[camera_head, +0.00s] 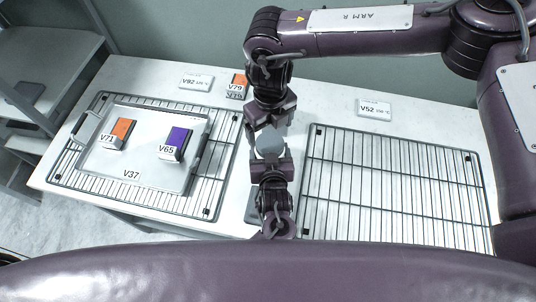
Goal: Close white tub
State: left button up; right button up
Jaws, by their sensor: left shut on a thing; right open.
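A small round whitish thing, which looks like the white tub (269,145), is at the middle of the table between my two grippers. My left gripper (270,160) is on its near side and is shut on it. My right gripper (267,127) reaches down from the far side, open, with its fingers close to the tub's top. The fingers hide parts of the tub, so I cannot tell whether its lid is on or whether the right fingers touch it.
A wire rack (398,226) lies at right. At left another rack (216,190) bears a pale tray (139,173) with an orange block (123,128) and a purple block (179,140). Another orange block (240,80) and cards (196,82) (374,109) are at the back.

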aim_at(270, 142)
notch_tip(270, 142, down, 6)
jog(key=shift+r, duration=0.15)
dwell(0.3)
jog(key=c, duration=1)
jog(key=o, duration=1.2)
jog(key=shift+c, duration=0.2)
notch_tip(270, 142, up, 12)
